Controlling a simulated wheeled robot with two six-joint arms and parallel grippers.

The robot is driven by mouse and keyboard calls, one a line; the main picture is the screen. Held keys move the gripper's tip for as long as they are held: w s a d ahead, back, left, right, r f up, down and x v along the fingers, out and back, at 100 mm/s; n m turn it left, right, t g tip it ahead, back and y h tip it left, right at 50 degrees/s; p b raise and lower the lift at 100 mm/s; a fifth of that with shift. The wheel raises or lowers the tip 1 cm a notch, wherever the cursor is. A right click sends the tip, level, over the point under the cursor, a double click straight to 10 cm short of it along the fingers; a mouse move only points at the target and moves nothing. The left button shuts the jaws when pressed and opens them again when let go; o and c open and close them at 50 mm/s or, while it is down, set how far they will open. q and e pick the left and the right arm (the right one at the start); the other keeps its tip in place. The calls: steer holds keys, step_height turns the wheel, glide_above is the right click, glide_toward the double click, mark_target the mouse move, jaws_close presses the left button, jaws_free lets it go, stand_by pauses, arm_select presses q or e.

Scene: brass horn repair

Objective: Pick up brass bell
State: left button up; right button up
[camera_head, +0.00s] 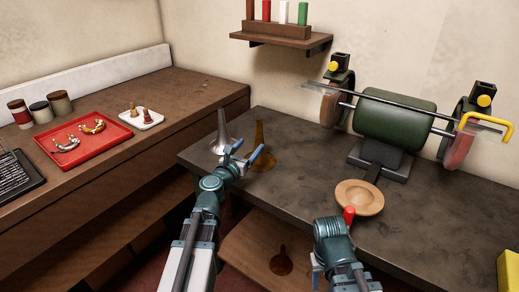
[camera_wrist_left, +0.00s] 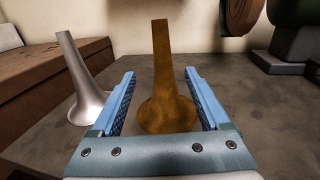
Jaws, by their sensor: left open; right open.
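The brass bell (camera_head: 261,150) stands upright, flared end down, on the dark bench near its left end.
A silver bell (camera_head: 222,135) stands just left of the brass one. A wooden dish (camera_head: 359,198) lies on the dark bench (camera_head: 440,205) in front of a green buffing machine (camera_head: 393,113). A red tray (camera_head: 84,142) lies on the left wooden counter.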

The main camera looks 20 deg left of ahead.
mark_target(256, 139)
arm_select(q)
steer(key=w, duration=0.3)
steer(key=w+d, duration=0.1)
steer(key=w, duration=0.1)
steer(key=shift+w, duration=0.25)
steer(key=shift+w+d+f+b, duration=0.1)
steer(key=shift+w+d, duration=0.1)
steer(key=shift+w, duration=0.65)
steer(key=shift+w+d+f+b, duration=0.15)
steer(key=shift+w, duration=0.7)
steer(key=shift+w+d+f+b, duration=0.1)
steer(key=shift+w+d, duration=0.1)
steer(key=shift+w, duration=0.65)
steer(key=shift+s, duration=0.1)
jaws_close()
